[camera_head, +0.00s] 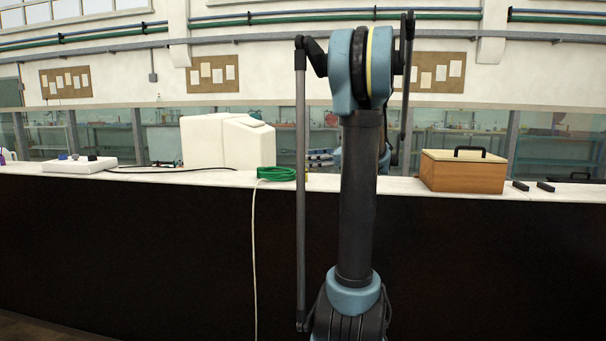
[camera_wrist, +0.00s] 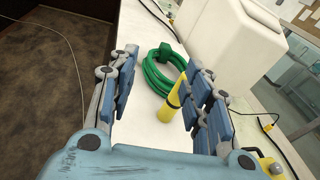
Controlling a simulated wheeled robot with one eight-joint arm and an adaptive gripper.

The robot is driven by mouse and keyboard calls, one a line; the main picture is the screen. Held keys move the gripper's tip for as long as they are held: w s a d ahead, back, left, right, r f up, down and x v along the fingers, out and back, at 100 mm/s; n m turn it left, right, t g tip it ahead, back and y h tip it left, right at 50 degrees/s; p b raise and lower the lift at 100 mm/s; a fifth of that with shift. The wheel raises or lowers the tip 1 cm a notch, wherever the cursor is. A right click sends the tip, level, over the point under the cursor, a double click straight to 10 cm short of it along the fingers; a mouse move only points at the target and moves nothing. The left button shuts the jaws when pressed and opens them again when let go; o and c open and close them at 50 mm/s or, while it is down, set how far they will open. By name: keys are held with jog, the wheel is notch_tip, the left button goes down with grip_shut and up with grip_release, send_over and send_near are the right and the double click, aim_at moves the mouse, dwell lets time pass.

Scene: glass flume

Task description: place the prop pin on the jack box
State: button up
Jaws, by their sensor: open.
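A yellow cylinder, which looks like the prop pin, is on the white bench top in the wrist view (camera_wrist: 170,107). My gripper (camera_wrist: 162,65) is open, with one blue-padded finger to each side of the view. The yellow cylinder shows between the fingers, close to the right one and partly hidden by it. I cannot tell whether they touch. A wooden box with a pale lid and black handle (camera_head: 463,175), probably the jack box, stands on the bench to the right in the head view. My arm hides my gripper there.
A green coiled hose (camera_head: 276,174) lies on the bench, beyond the yellow cylinder in the wrist view. A white bulky block (camera_head: 203,141) stands behind it. A black cable (camera_head: 160,170) runs along the bench. Two small dark bars (camera_head: 533,186) lie right of the wooden box.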

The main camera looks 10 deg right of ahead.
jog(key=w+d+r+m+t+y, duration=0.1)
jog(key=w+d+r+m, duration=0.1)
jog(key=w+d, duration=0.15)
send_near(304, 169)
jog(key=w, duration=0.1)
jog(key=w+a, duration=0.1)
jog(key=shift+w+a+f, duration=0.2)
jog(key=shift+w+a, duration=0.1)
jog(key=shift+a, duration=0.05)
jog(key=shift+w+a+f, duration=0.1)
jog(key=shift+a+f, duration=0.15)
jog(key=shift+x, duration=3.5)
jog(key=shift+w+d+r, duration=0.1)
jog(key=shift+r, duration=0.05)
grip_shut()
